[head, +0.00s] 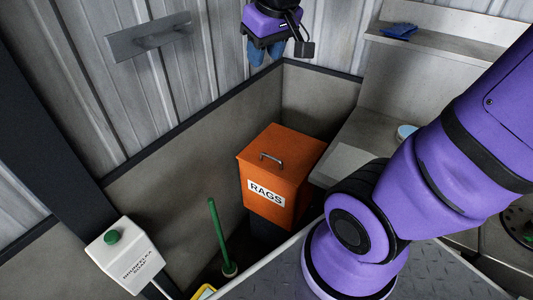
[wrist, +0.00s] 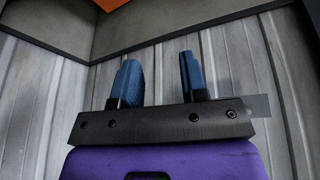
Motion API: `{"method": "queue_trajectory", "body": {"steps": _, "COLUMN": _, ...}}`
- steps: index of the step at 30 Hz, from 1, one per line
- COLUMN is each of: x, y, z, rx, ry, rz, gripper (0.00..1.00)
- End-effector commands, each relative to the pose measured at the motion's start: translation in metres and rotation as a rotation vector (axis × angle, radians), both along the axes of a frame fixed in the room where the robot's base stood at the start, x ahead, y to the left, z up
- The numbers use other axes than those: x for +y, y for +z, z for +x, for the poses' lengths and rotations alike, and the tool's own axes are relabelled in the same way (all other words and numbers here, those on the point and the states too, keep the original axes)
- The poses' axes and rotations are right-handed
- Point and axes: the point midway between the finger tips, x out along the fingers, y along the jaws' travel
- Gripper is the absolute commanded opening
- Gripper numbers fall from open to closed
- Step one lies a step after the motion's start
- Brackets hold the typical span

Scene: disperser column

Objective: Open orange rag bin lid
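The orange rag bin (head: 268,205) stands in the corner, with a white RAGS label on its front. Its lid (head: 290,147) lies closed on top, and a grey bar handle (head: 271,160) sits on the lid. A small orange patch (wrist: 112,4) shows at the top edge of the wrist view, probably the bin. My gripper (head: 267,55) is above and behind the bin, near the back corner wall, apart from the lid. Its two blue fingers (wrist: 160,82) are spread with nothing between them.
A grey bench (head: 345,160) stands right of the bin, with a shelf (head: 450,45) holding a blue cloth (head: 398,31). A green-handled brush (head: 221,235) and a white box with a green button (head: 124,255) are front left. A metal wall bracket (head: 150,38) is upper left.

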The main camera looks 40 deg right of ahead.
Motion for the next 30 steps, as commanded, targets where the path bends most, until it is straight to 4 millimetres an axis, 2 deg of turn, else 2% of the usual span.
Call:
{"method": "queue_trajectory", "body": {"steps": 3, "x": -0.009, "y": -0.017, "z": 0.027, "rx": 0.028, "ry": 0.008, "rz": -0.015, "gripper": 0.40}}
{"method": "queue_trajectory", "body": {"steps": 14, "x": -0.037, "y": -0.080, "z": 0.098, "rx": 0.098, "ry": 0.044, "rz": -0.065, "gripper": 0.40}}
{"method": "queue_trajectory", "body": {"steps": 23, "x": -0.063, "y": -0.150, "z": 0.145, "rx": 0.159, "ry": 0.086, "rz": -0.106, "gripper": 0.40}}
{"method": "queue_trajectory", "body": {"steps": 30, "x": -0.085, "y": -0.215, "z": 0.172, "rx": 0.208, "ry": 0.126, "rz": -0.137, "gripper": 0.40}}
